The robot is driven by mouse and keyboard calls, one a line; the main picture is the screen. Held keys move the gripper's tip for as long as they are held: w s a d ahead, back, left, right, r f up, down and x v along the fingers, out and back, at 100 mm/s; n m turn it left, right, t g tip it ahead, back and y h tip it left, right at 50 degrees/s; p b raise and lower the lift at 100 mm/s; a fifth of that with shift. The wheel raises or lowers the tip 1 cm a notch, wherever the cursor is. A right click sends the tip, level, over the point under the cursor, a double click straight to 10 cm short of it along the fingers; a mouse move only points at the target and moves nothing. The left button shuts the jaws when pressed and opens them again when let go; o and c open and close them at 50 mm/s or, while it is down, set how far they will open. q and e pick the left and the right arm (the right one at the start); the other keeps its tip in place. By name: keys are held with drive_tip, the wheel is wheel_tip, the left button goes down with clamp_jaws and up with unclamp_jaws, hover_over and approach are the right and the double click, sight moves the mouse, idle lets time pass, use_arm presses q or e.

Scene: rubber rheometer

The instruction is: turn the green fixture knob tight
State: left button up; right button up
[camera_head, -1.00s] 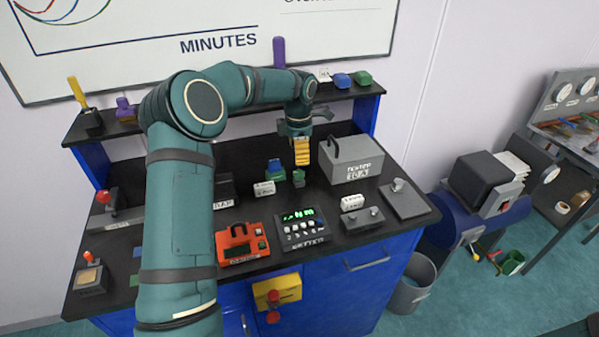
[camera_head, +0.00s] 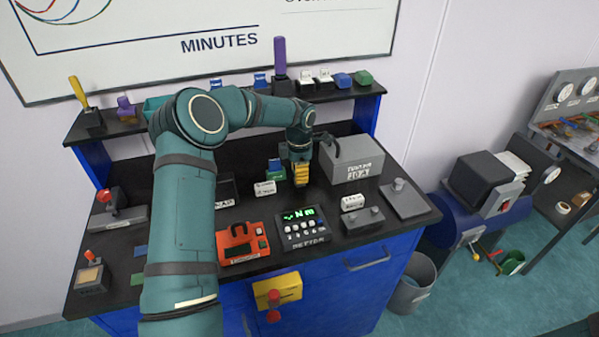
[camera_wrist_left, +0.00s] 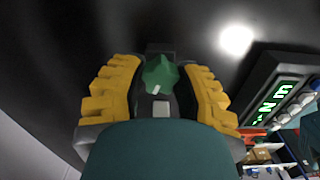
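The green fixture knob (camera_wrist_left: 160,75) is lobed with a small white mark, and sits between the two yellow fingers in the left wrist view. My left gripper (camera_wrist_left: 163,72) is open, with one finger on each side of the knob and its tips close to it. I cannot tell whether either finger touches. In the head view my left gripper (camera_head: 301,177) points down onto the bench behind the torque display, and its fingers hide the knob. My right gripper is not in view.
The black torque display (camera_head: 303,226) with green digits stands just in front of the gripper. A grey tester box (camera_head: 352,160) is close on its right. Small white blocks (camera_head: 265,188) and a blue-green block (camera_head: 275,170) are on its left. An orange device (camera_head: 242,243) stands front left.

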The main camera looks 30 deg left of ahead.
use_arm(q)
clamp_jaws()
